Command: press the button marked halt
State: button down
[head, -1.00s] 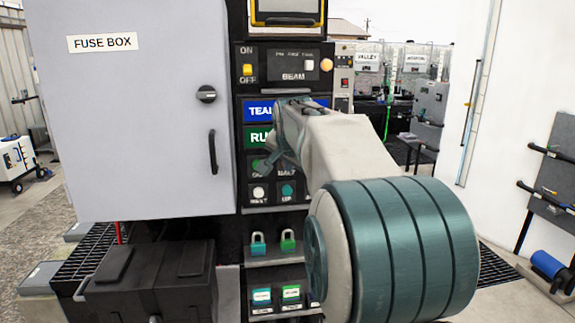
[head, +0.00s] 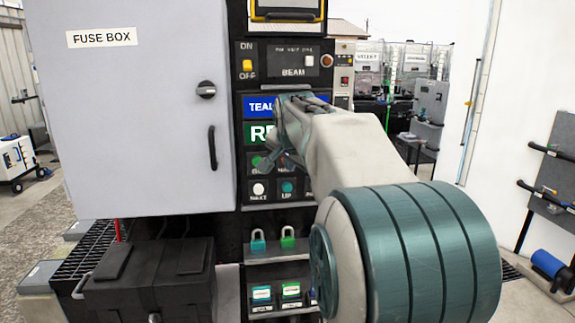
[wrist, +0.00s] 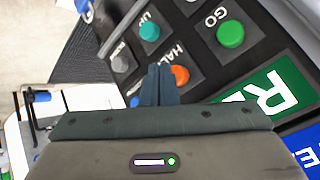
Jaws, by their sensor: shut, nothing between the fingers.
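The halt button (wrist: 180,75) is orange and round on a dark panel, with its HALT label beside it, partly covered by my fingers. In the wrist view my gripper (wrist: 158,72) is shut and empty, its fingertips overlapping the button's left edge. I cannot tell whether they touch it. In the head view my gripper (head: 268,163) is in front of the button panel and hides most of the halt button.
The green GO button (wrist: 230,33), teal UP button (wrist: 149,31) and a pale button (wrist: 119,63) sit close around. The fuse box (head: 145,120) stands left of the panel. A BEAM switch (head: 247,66) is above.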

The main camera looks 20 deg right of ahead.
jog(key=shift+s, duration=0.1)
jog(key=s+b, duration=0.1)
jog(key=s+a, duration=0.1)
jog(key=s, duration=0.1)
jog(key=s+b, duration=0.1)
jog(key=shift+s+a+b, duration=0.25)
jog(key=shift+s+b, duration=0.05)
jog(key=shift+s, duration=0.1)
dwell(0.8)
jog(key=s+a+f+n+g+y, duration=0.1)
jog(key=s+a+f+n+g, duration=0.1)
jog(key=s+a+f+n, duration=0.4)
jog(key=s+a+f+n+g+y, duration=0.2)
jog(key=s+a+f+n, duration=0.4)
jog(key=s+f, duration=1.1)
jog(key=s+a, duration=0.1)
jog(key=a, duration=0.2)
jog(key=shift+g, duration=0.3)
